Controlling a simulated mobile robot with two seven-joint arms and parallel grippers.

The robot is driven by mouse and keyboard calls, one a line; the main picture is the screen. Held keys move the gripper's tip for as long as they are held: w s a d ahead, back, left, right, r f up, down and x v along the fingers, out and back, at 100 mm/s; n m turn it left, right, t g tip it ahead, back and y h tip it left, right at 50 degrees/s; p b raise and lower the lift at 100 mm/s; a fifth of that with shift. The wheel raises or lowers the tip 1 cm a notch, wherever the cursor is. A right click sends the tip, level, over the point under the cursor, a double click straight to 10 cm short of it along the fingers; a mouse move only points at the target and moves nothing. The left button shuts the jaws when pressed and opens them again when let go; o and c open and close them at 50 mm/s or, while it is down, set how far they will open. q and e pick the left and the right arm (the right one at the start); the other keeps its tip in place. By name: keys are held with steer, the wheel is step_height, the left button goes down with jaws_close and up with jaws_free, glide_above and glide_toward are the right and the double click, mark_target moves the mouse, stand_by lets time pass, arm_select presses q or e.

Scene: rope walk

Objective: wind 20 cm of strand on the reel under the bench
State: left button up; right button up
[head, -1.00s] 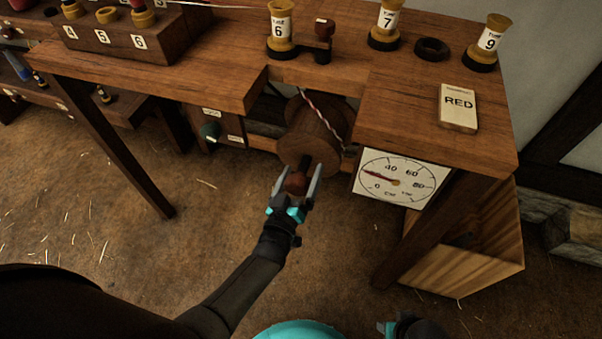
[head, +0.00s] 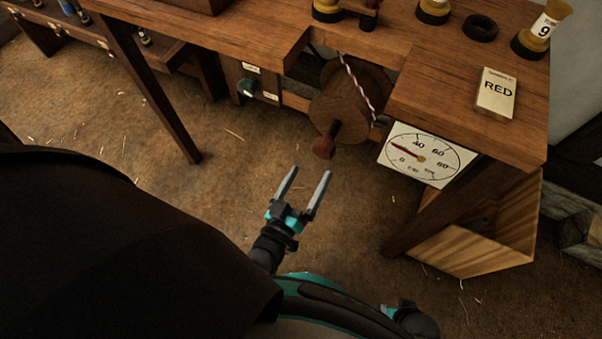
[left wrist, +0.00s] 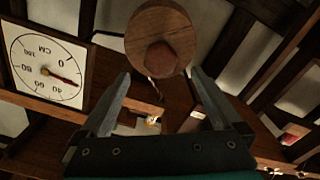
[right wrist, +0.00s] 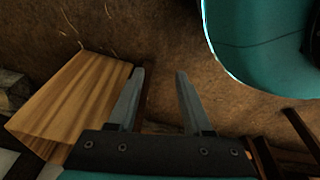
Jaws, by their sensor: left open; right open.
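The wooden reel (head: 352,105) hangs under the bench (head: 345,52), with a red-and-white strand (head: 358,82) running up from it. Its red-brown handle knob (head: 323,147) sticks out at the front; the knob also shows in the left wrist view (left wrist: 159,59). The round CM dial (head: 428,162) hangs at the bench's front edge; its red needle points between 0 and 40, near 20. My left gripper (head: 310,177) is open and empty, below and apart from the knob. My right gripper (right wrist: 160,72) is open and empty over the floor.
A wooden bin (head: 475,243) stands under the bench's right end, by a bench leg. The floor (head: 215,180) before the reel is clear.

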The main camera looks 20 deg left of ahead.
arm_select(q)
steer(key=shift+s, duration=1.5)
arm_select(e)
steer(key=shift+s+d+f, duration=0.3)
steer(key=shift+s, duration=0.05)
steer(key=shift+r, duration=0.1)
arm_select(q)
steer(key=s+f+m+g+h+p, duration=0.1)
steer(key=s+f+m+g+p, duration=0.45)
steer(key=s+g+p, duration=0.6)
steer(key=s+a+m+g+p, duration=0.1)
steer(key=s+a+g+p, duration=0.1)
steer(key=s, duration=0.5)
steer(key=s+a+m+g+y+p, duration=0.1)
steer(key=s+a+g+p, duration=0.2)
steer(key=s+p, duration=0.4)
steer(key=shift+s+a+r+y+p, duration=0.2)
steer(key=shift+a+y+p, duration=0.1)
steer(key=shift+a, duration=0.2)
arm_select(e)
steer(key=s+r+g, duration=0.1)
steer(key=s+r, duration=1.1)
steer(key=r, duration=0.2)
steer(key=shift+s+a+r, duration=0.25)
steer(key=shift+a+r, duration=0.05)
steer(key=shift+r, duration=0.05)
arm_select(q)
steer(key=shift+g, duration=0.25)
arm_select(e)
steer(key=shift+w, duration=0.1)
